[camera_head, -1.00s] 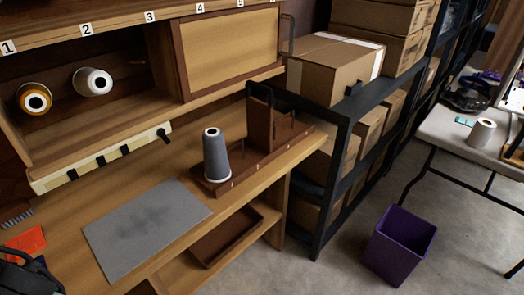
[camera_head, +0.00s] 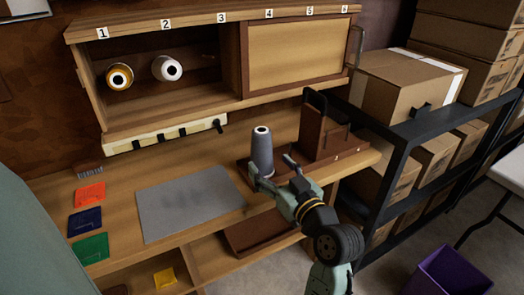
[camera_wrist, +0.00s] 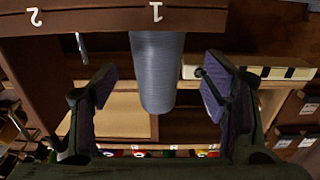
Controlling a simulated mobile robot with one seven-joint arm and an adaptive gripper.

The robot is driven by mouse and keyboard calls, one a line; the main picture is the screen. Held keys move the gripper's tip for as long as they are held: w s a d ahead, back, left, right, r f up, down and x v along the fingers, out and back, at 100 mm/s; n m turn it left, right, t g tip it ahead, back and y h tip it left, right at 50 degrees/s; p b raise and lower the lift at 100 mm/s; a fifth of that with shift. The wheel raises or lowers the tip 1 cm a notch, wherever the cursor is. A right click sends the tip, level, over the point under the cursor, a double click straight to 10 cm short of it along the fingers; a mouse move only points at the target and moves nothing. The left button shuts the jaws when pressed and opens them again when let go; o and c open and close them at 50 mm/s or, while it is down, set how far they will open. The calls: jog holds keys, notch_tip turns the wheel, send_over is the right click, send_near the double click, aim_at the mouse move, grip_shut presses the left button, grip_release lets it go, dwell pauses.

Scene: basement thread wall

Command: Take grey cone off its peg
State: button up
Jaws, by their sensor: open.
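The grey cone (camera_head: 262,148) stands upright on the brown peg rack (camera_head: 243,168) on the workbench. Its peg is hidden beneath it. My gripper (camera_head: 274,170) reaches in from the front right and is open, with its fingers low at the cone. In the wrist view, which appears upside down, the grey cone (camera_wrist: 156,75) lies between the two spread fingers of my gripper (camera_wrist: 156,88). A visible gap separates it from each finger. The label 1 is on the rack edge by the cone.
A brown box with a handle (camera_head: 325,132) stands on the rack just right of the cone. A grey mat (camera_head: 190,203) lies to the left. Orange and white spools (camera_head: 168,68) hang in the cabinet behind. A black shelf of cartons (camera_head: 400,150) stands at right.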

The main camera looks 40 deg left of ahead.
aim_at(267, 159)
jog(key=x, duration=0.1)
jog(key=p+x, duration=0.1)
jog(key=x, duration=0.1)
jog(key=p+x, duration=0.1)
jog(key=x, duration=0.1)
jog(key=shift+w+r, duration=0.1)
jog(key=shift+r, duration=0.15)
jog(key=shift+w+a+f, duration=0.1)
jog(key=shift+w+a, duration=0.1)
jog(key=shift+a, duration=0.25)
jog(key=shift+c, duration=0.6)
jog(key=c, duration=1.3)
jog(key=shift+o, duration=0.2)
notch_tip(267, 159, up, 10)
